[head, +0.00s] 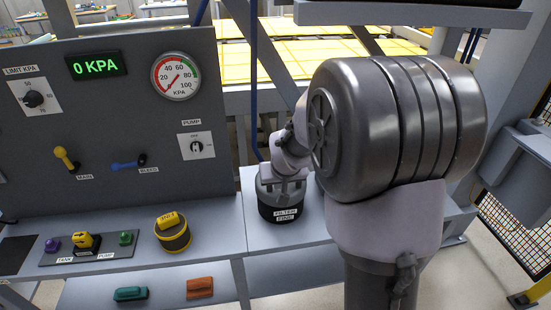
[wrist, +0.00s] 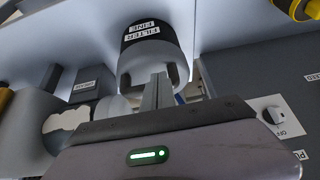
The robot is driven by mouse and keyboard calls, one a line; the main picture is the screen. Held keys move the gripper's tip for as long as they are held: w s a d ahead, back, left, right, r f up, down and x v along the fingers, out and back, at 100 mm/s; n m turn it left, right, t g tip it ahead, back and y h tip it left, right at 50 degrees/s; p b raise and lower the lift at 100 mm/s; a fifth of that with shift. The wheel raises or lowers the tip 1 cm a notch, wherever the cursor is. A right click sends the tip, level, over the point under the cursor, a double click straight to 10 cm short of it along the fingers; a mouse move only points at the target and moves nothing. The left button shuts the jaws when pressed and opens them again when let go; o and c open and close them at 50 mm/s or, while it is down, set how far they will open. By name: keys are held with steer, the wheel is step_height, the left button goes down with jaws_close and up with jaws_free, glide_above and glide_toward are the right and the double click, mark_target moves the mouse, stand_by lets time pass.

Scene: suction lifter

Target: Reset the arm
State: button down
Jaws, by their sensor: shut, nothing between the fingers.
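My gripper (wrist: 158,92) is shut and empty in the wrist view, its two fingers together in front of the filter canister. That canister (wrist: 150,38) is dark with a light lower part and white FILTER labels, seen upside down. In the head view the canister (head: 277,207) stands on the bench at centre, and my gripper (head: 282,184) is at its top, partly in front of it. I cannot tell whether they touch. My large grey arm links cover the middle right of the head view.
A grey panel holds a 0 KPA display (head: 97,64), a round gauge (head: 176,76), a pump switch (head: 196,146), and yellow (head: 66,158) and blue (head: 129,163) levers. A yellow-black round part (head: 172,234) sits on the bench. Teal (head: 130,294) and orange (head: 199,288) blocks lie below.

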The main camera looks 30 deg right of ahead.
steer(key=s+a+r+y, duration=0.1)
steer(key=s+a+r, duration=0.4)
steer(key=s, duration=0.4)
steer(key=s+a+r+y, duration=0.1)
steer(key=s+a+r, duration=0.3)
steer(key=s, duration=0.5)
steer(key=s+a+r+m+y, duration=0.1)
steer(key=s+a+r, duration=0.4)
steer(key=s+a, duration=0.3)
steer(key=shift+s+a+r+y+p, duration=0.2)
steer(key=shift+s+r+y+p, duration=0.1)
steer(key=shift+s+y+p, duration=0.15)
